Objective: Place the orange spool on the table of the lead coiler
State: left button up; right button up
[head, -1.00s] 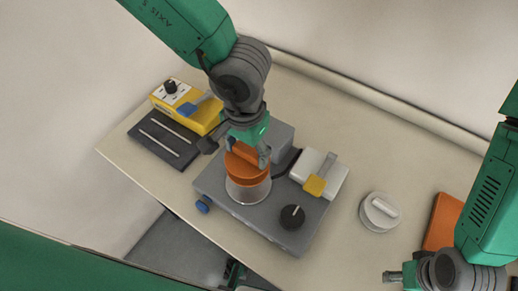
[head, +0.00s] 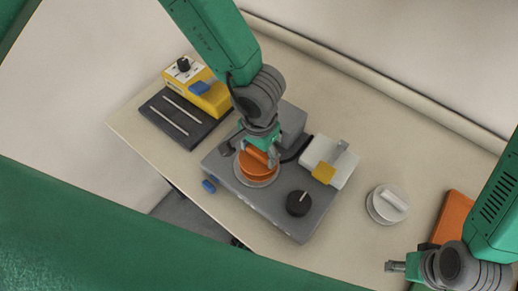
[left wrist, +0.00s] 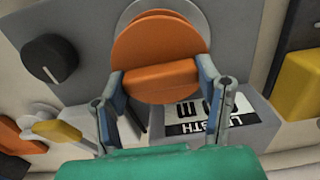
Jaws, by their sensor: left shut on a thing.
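The orange spool (head: 257,166) is over the round pale table (head: 243,182) of the grey lead coiler (head: 228,176), roughly centred on it and appearing to sit at or very near its surface. Whether it fully touches is hard to tell. My left gripper (head: 263,157) is shut on the spool's raised orange grip. In the left wrist view the two fingers press the ends of that grip (left wrist: 160,79), with the orange disc (left wrist: 158,40) behind it and the table's rim (left wrist: 135,8) beyond. My right gripper (head: 395,266) is at lower right, away from the coiler; its jaws are too small to read.
A yellow device (head: 208,97) and dark tray (head: 178,130) stand left. A white round lidded object (head: 387,204) and orange block (head: 458,215) lie right.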

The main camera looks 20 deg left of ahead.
aim_at(256, 151)
pick_arm(q)
jog(key=shift+w, duration=0.1)
jog(key=o, duration=1.2)
jog(key=shift+a+f, duration=0.1)
jog(key=shift+a, duration=0.1)
pick_arm(e)
jog(key=shift+a, duration=0.1)
pick_arm(q)
jog(key=shift+o, duration=0.2)
jog(key=shift+a, duration=0.1)
pick_arm(e)
jog(key=shift+a+r, duration=0.1)
jog(key=shift+a, duration=0.05)
pick_arm(q)
notch_tip(256, 151, up, 12)
jog(key=p, duration=0.1)
pick_arm(e)
jog(key=shift+r, duration=0.7)
